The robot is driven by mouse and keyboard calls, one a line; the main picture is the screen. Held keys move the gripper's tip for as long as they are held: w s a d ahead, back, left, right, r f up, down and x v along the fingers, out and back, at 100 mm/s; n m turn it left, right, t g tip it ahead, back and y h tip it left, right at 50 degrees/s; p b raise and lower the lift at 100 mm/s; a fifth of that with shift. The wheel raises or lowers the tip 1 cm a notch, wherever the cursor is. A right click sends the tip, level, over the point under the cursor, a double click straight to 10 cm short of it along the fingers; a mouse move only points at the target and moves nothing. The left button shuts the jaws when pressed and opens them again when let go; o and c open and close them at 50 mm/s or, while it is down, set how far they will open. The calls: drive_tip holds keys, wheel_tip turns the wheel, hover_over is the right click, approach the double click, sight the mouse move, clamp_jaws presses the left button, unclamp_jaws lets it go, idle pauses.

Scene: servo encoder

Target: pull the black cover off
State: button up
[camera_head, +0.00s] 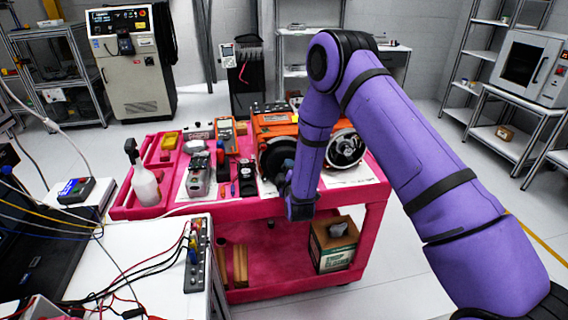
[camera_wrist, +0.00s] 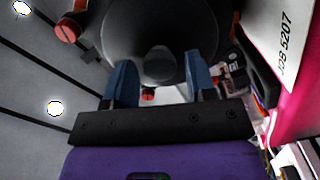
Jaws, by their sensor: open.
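The black cover (camera_head: 271,154) is a dark round cap on the front of an orange machine (camera_head: 275,123) on the pink cart. My purple arm partly hides its right side in the head view. In the wrist view the black cover (camera_wrist: 150,25) fills the top middle, with a grey knob (camera_wrist: 158,65) sticking out of its centre. My gripper (camera_wrist: 160,68) is open, with one blue finger on each side of the knob. Gaps show between the knob and both fingers, so they look apart from it. In the head view my arm hides most of the gripper.
The pink cart (camera_head: 250,210) also holds a round black and silver part (camera_head: 346,148), a multimeter (camera_head: 227,132), a spray bottle (camera_head: 143,175) and hand tools. A cardboard box (camera_head: 333,246) stands on its lower shelf. A white bench (camera_head: 150,262) with cables is at front left.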

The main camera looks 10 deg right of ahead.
drive_tip(key=c, duration=0.8)
drive_tip(key=shift+o, duration=0.2)
drive_tip(key=shift+s, duration=1.65)
drive_tip(key=shift+s, duration=2.85)
